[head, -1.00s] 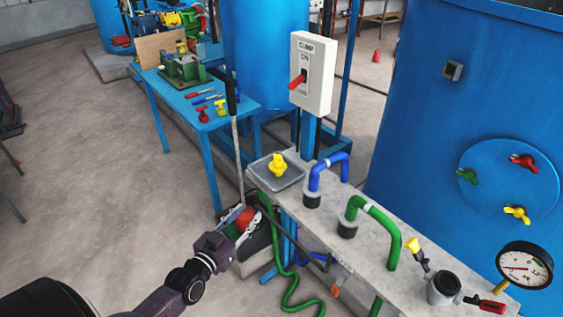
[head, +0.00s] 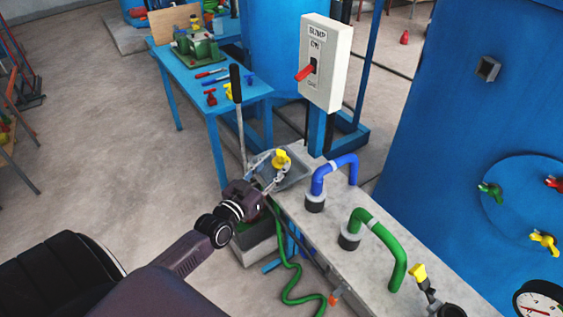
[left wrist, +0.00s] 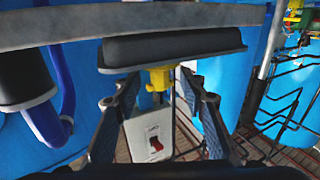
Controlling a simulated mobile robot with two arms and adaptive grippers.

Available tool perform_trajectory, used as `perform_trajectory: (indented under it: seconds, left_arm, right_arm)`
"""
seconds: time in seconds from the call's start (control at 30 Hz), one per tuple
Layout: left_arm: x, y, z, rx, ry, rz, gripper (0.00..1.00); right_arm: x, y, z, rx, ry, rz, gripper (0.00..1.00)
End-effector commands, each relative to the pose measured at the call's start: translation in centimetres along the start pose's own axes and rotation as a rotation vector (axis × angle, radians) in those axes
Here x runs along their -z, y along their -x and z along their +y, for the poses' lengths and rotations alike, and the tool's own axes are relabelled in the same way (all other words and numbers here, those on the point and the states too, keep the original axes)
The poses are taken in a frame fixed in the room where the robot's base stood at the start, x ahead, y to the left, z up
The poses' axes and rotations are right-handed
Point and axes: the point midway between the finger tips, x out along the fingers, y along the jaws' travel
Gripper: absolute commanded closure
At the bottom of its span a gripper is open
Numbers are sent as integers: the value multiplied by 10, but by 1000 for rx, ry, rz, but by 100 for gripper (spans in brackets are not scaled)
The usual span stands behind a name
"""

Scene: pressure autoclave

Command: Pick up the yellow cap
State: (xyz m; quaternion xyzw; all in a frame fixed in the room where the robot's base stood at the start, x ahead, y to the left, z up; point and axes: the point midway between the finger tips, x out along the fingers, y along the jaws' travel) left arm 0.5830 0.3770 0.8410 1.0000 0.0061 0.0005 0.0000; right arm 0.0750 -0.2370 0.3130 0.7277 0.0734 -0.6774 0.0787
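The yellow cap (head: 282,159) sits in a shallow grey tray (head: 297,179) at the left end of the bench. My left gripper (head: 272,171) is at the tray's near left side, its fingers spread toward the cap. In the left wrist view the yellow cap (left wrist: 159,78) shows between the tips of the open left gripper (left wrist: 160,82), against the dark tray (left wrist: 170,50). Gaps show beside it, and I cannot tell whether either finger touches it. My right gripper is not in view.
A switch box (head: 327,63) on a post stands behind the tray. Blue (head: 335,175) and green (head: 378,240) pipes rise from the bench to the right. A long black-handled lever (head: 236,100) stands close behind my left gripper. A blue table (head: 253,92) holds tools.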

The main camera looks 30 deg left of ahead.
Motion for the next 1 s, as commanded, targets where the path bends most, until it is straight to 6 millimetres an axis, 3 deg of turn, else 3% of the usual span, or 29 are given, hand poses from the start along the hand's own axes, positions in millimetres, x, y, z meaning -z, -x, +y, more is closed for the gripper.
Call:
perform_trajectory:
  seconds: [0.23,0.57,0.9,1.0]
  left_arm:
    - [4,-33,1,-1,-1,0,62]
    - [3,-38,1,-1,0,0,62]
    - [3,-38,1,-1,0,0,98]
    - [3,-38,1,0,0,0,100]
  right_arm:
    - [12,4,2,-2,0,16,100]
    - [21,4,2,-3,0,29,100]
    - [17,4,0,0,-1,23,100]
    - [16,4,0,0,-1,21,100]
